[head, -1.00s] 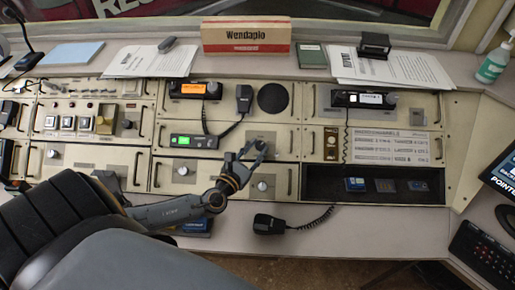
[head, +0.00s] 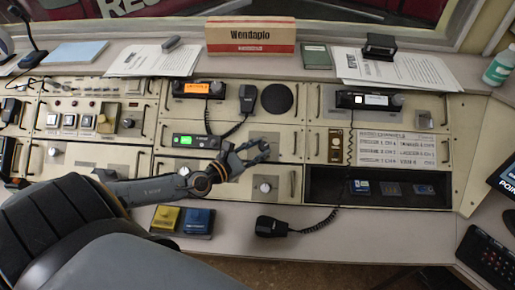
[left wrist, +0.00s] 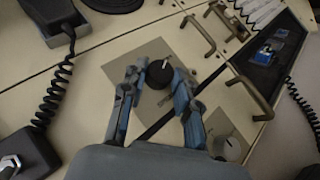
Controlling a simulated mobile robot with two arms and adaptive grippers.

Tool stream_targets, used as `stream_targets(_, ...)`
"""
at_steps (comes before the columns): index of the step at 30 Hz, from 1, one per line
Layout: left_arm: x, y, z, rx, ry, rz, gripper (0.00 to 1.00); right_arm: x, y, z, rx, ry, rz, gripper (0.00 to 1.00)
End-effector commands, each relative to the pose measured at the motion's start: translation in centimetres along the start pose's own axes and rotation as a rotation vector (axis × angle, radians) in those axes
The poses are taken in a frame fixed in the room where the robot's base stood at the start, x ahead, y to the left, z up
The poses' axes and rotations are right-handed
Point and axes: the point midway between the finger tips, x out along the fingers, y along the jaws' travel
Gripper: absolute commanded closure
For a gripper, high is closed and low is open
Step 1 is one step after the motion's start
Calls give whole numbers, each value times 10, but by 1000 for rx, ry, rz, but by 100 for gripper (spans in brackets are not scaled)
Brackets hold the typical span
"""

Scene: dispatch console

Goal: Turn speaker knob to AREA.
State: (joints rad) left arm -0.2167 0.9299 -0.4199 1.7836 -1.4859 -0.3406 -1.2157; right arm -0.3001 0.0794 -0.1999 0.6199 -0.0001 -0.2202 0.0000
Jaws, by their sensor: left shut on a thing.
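The speaker knob is a round black knob (left wrist: 155,74) with a white pointer mark, on a grey square plate (left wrist: 185,48) in the left wrist view. The mark points toward the top and slightly right in that view. My left gripper (left wrist: 156,78) is shut on the knob, one finger on each side. In the head view my left gripper (head: 263,150) is at the middle panel and largely hides the knob. I cannot read any position labels around it. My right gripper is not in view.
A silver knob (head: 265,186) sits just below the gripper, also in the left wrist view (left wrist: 229,148). A handset (head: 270,227) with a coiled cord lies on the front ledge. Drawer handles (left wrist: 198,35) stand out nearby. A yellow block (head: 165,217) and a blue block (head: 198,221) lie below my arm.

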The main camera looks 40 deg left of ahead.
Motion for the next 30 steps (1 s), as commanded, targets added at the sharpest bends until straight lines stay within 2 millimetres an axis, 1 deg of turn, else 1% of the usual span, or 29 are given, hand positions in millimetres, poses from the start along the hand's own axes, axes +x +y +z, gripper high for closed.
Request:
stream_targets(3, 0, 0, 0, 1, 0, -1, 100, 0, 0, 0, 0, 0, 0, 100)
stream_targets(4, 0, 0, 0, 1, 0, -1, 63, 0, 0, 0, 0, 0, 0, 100)
stream_targets(5, 0, 0, 0, 1, 0, -1, 57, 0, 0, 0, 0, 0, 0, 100)
stream_targets(6, 0, 0, 0, 1, 0, -1, 49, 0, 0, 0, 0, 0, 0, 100)
stream_targets(7, 0, 0, 0, 1, 0, -1, 46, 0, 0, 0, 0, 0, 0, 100)
stream_targets(16, -1, 0, 0, 1, 0, 1, 46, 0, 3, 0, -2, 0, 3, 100)
stream_targets(20, -8, 0, -1, 3, 2, 0, 46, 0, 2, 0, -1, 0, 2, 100)
stream_targets(23, -21, 0, -2, 3, 4, -1, 46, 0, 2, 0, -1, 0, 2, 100)
stream_targets(30, -61, -1, -1, 3, 4, -4, 46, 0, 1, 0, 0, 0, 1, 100)
